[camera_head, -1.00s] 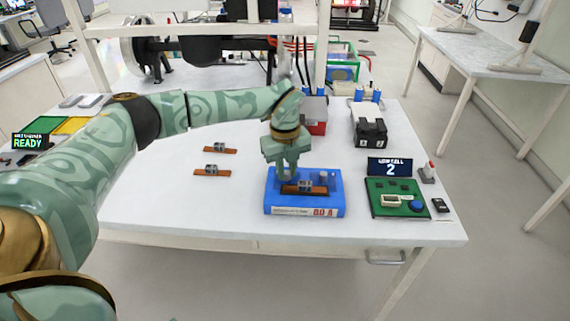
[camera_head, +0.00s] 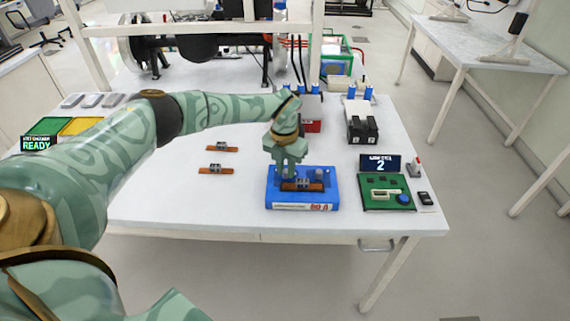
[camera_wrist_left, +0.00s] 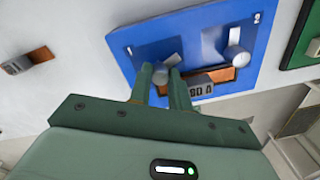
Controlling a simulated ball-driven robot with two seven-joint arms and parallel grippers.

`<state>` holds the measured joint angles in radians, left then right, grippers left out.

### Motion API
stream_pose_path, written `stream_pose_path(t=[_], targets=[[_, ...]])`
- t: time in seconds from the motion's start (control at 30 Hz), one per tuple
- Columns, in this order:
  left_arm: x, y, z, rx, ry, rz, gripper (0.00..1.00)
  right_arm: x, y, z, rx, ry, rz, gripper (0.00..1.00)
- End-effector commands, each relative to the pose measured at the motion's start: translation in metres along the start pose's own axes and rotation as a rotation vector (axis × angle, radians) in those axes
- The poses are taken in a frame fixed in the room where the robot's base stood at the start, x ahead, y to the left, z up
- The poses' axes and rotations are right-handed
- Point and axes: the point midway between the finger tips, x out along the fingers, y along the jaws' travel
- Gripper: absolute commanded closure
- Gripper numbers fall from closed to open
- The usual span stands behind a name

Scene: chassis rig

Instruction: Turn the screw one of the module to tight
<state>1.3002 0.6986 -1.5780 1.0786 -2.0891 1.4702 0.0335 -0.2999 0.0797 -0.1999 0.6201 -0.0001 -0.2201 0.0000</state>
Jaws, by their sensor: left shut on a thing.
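The module is an orange-brown bar with a grey block (camera_head: 302,186), lying on a blue fixture (camera_head: 275,200) near the table's front. In the left wrist view the fixture (camera_wrist_left: 190,45) carries two grey screw knobs, with marks 1 and 2 beside them. My left gripper (camera_head: 287,178) points down over the fixture's left side. In the left wrist view its fingers (camera_wrist_left: 160,78) are shut on screw one (camera_wrist_left: 161,72), the knob by mark 1. Screw two (camera_wrist_left: 235,56) stands free at the right. The fingers partly hide the module bar. My right gripper is out of view.
Two loose modules (camera_head: 222,147) (camera_head: 216,169) lie to the left. A black block (camera_head: 362,128) stands behind. The table's front left is clear.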

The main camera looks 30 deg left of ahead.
Motion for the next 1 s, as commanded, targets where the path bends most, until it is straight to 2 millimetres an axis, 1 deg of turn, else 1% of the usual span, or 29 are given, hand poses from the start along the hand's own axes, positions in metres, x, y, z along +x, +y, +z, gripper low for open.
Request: stream_pose_path(t=[0.03, 0.4, 1.0], targets=[[-0.003, 0.000, 0.001, 0.042, 0.000, 0.000, 1.00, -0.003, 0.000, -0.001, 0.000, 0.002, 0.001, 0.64], [-0.002, 0.000, 0.001, 0.393, 0.011, 0.000, 1.00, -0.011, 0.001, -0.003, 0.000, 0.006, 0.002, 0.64], [-0.001, -0.001, 0.002, 0.963, 0.030, 0.001, 1.00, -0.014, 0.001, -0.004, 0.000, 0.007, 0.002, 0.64]])
